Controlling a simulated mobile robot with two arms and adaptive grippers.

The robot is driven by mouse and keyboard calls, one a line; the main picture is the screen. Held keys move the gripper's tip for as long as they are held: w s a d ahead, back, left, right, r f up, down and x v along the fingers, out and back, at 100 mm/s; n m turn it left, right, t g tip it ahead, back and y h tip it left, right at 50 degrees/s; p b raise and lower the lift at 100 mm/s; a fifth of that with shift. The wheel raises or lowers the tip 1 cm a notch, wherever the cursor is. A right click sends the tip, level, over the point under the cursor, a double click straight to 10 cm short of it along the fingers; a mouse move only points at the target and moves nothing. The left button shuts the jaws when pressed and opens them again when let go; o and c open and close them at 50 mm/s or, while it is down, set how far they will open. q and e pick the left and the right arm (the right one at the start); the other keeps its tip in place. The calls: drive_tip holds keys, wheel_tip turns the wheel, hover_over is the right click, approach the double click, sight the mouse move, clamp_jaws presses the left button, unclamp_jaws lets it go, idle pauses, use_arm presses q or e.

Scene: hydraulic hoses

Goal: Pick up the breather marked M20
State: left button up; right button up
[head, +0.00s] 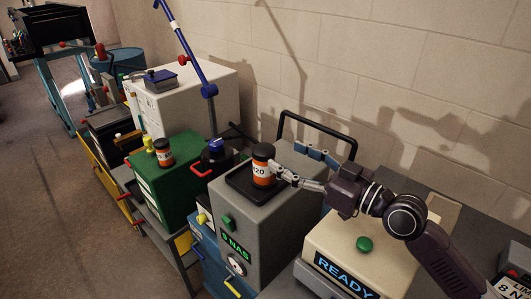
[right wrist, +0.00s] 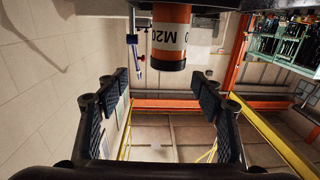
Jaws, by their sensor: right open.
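The breather marked M20 (head: 263,169) is an orange cylinder with a black cap and a white label. It stands upright in a shallow black tray (head: 240,189) on a grey cabinet marked NAS. In the right wrist view the breather (right wrist: 171,37) shows at the top centre, its label partly readable as M20. My right gripper (head: 288,160) is open just right of the breather, one finger overlapping its right edge in the head view; I cannot tell if they touch. In the wrist view the space between the fingers (right wrist: 160,88) is empty. My left gripper is not in view.
A similar orange breather (head: 164,153) stands on the green box (head: 172,190) to the left, next to a yellow-topped item (head: 148,143). A black hoop handle (head: 318,123) rises behind the grey cabinet. A cream READY box (head: 364,243) sits below my right arm.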

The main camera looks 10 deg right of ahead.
sight(273, 155)
drive_tip(key=p+x, duration=0.1)
drive_tip(key=x, duration=0.1)
drive_tip(key=p+x, duration=0.1)
drive_tip(key=x, duration=0.1)
drive_tip(key=a+p+x, duration=0.1)
drive_tip(key=p+x, duration=0.1)
drive_tip(key=shift+s+a, duration=0.1)
drive_tip(key=shift+s, duration=0.1)
drive_tip(key=shift+w+a+f, duration=0.2)
drive_tip(key=shift+w+a, duration=0.15)
drive_tip(key=shift+w, duration=0.1)
drive_tip(key=shift+s, duration=0.15)
drive_tip(key=shift+c, duration=0.8)
drive_tip(key=c, duration=1.3)
